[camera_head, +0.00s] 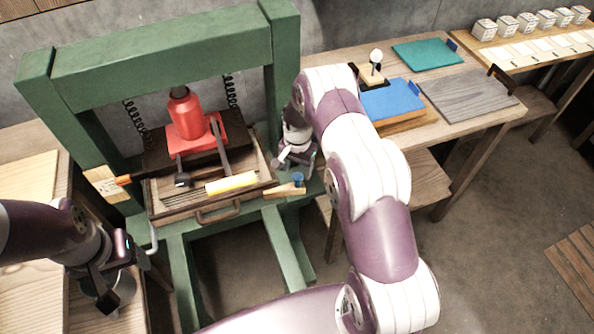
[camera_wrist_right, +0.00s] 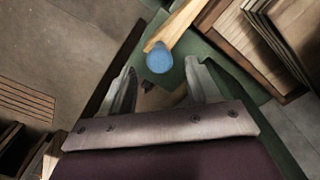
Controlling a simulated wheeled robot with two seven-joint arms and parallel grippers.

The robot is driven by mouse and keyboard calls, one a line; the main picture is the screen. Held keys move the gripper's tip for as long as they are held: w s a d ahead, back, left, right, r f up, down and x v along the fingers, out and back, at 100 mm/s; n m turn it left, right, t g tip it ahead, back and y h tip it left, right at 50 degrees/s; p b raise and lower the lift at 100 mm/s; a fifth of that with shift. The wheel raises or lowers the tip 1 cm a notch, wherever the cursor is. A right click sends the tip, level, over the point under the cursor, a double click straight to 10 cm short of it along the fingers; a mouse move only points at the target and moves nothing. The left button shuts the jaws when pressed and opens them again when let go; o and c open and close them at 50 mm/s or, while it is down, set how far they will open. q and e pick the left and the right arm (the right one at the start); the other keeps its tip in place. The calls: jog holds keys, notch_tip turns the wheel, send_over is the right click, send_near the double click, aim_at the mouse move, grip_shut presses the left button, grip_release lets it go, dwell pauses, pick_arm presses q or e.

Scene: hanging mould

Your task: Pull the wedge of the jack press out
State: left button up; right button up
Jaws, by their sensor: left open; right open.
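The jack press (camera_head: 160,60) is a green frame with a red jack (camera_head: 187,115) standing on dark plates. A wooden wedge with a blue round end (camera_head: 284,190) sticks out at the press's lower right. In the right wrist view the wedge (camera_wrist_right: 181,22) points its blue end (camera_wrist_right: 159,60) toward the space between my fingers. My right gripper (camera_head: 296,165) is open and empty, just above and beside that end; it also shows in the right wrist view (camera_wrist_right: 159,80). My left gripper (camera_head: 122,278) is open at the lower left, away from the wedge.
A pale wooden piece with an orange end (camera_head: 105,183) sticks out on the press's left. A yellow-white roll (camera_head: 231,183) lies on the handled wooden mould (camera_head: 205,205). A side table (camera_head: 430,125) holds boards.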

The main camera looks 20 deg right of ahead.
aim_at(284, 188)
jog(key=shift+f, duration=1.4)
